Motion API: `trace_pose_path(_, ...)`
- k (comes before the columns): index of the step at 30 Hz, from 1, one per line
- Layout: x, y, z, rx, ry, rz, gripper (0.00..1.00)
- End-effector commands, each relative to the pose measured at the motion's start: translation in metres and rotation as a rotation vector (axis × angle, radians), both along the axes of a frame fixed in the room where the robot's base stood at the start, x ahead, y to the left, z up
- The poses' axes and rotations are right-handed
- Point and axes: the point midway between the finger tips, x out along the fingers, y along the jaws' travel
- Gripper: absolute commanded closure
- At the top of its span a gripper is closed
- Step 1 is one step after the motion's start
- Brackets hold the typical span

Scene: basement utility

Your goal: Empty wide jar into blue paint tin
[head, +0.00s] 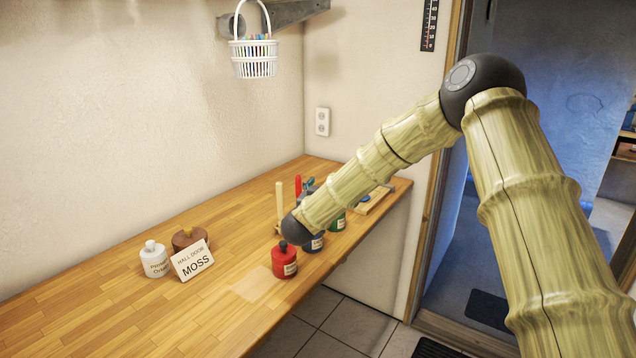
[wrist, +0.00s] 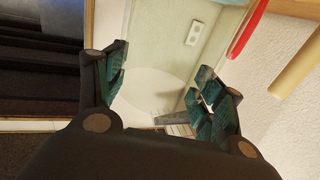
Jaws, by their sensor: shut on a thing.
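My gripper (wrist: 166,84) is shut on a clear, greenish glass jar (wrist: 160,60), which I take to be the wide jar. It fills the space between the fingers in the wrist view, and its contents cannot be made out. In the head view my forearm hides most of the gripper and the jar. The blue paint tin (head: 317,243) stands upright on the wooden bench, partly hidden behind my arm's dark joint. It does not show clearly in the wrist view.
A white jar (head: 154,262), brown pot (head: 187,237) and MOSS sign (head: 193,261) stand left on the bench (head: 110,310). A white basket (head: 254,60) hangs above.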

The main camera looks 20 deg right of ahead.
Motion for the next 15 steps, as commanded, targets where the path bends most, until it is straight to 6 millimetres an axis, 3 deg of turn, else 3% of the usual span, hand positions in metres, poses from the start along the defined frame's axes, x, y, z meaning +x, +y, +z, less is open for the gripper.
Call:
trace_pose_path(9, 0.0021, 0.0067, 0.0113, -0.164, 0.032, 0.007, 1.00)
trace_pose_path(15, 0.0039, 0.0072, 0.0083, -0.191, 0.040, 0.007, 1.00)
